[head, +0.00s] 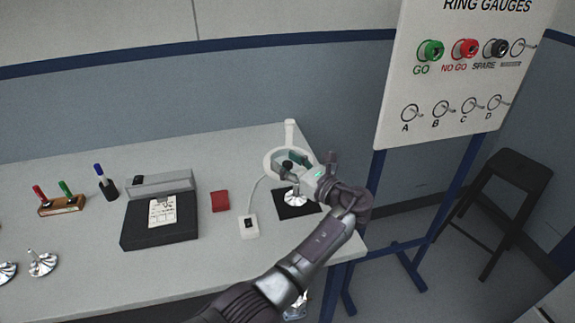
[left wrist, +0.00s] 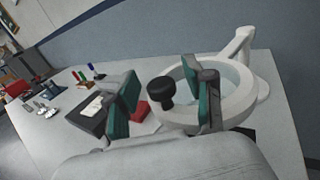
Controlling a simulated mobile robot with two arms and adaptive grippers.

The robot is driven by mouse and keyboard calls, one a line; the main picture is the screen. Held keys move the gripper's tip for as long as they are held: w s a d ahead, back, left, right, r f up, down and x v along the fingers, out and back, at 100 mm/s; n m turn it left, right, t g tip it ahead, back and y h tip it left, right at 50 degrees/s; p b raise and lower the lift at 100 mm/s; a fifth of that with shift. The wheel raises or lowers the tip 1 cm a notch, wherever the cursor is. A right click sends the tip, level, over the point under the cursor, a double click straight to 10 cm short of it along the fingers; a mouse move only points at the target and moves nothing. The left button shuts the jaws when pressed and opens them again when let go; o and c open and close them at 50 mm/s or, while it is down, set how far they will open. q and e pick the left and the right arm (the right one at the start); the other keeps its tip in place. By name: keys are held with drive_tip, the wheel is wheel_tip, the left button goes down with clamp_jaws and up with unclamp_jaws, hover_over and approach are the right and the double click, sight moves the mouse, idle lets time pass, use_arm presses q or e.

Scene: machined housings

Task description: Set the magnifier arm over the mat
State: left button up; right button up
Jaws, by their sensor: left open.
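The magnifier arm has a white ring (head: 271,157) on a white post (head: 290,133) at the table's back right corner; the ring also shows in the left wrist view (left wrist: 240,108). A black knob (left wrist: 160,93) stands on the ring's near side. My left gripper (head: 299,166) is at the ring, open, its green-padded fingers on either side of the knob in the left wrist view (left wrist: 165,104). The black mat (head: 311,209) lies in front of the ring in the head view, with a shiny housing (head: 295,197) on it. My right gripper is not in view.
A white switch box (head: 248,226) with a cord and a red block (head: 220,201) lie left of the mat. A black case (head: 160,232) and a pen rack (head: 62,205) are farther left. A ring gauge board (head: 455,75) stands right of the table.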

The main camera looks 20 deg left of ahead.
use_arm(q)
wheel_tip(320, 180, up, 9)
drive_tip(key=shift+r, duration=0.2)
